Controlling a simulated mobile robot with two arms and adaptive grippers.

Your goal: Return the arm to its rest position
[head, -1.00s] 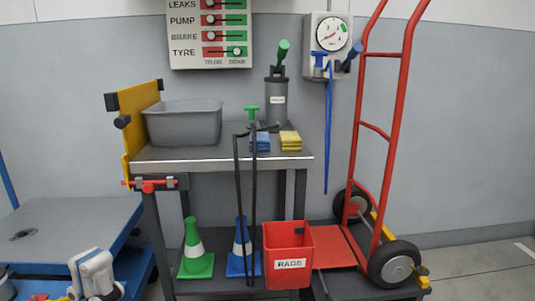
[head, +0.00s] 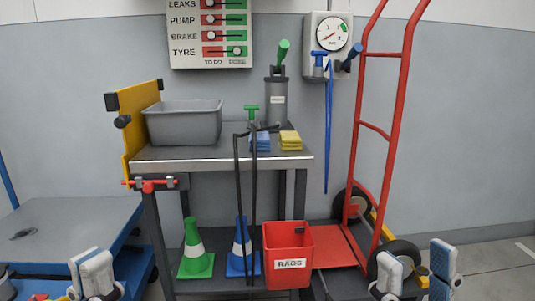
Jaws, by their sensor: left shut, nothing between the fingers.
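My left gripper (head: 92,268) is at the bottom left of the head view, in front of the blue cart, shut and empty. My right gripper (head: 416,264) is at the bottom right, in front of the red hand truck's wheel. Its two fingers stand apart with nothing between them. Most of both arms is outside the picture.
A workbench (head: 220,153) carries a grey bin (head: 183,124), sponges and a grey pump canister. Cones and a red rags bucket (head: 288,243) are below. The blue cart (head: 70,225) is at left, the red hand truck (head: 398,90) at right. Floor shows at far right.

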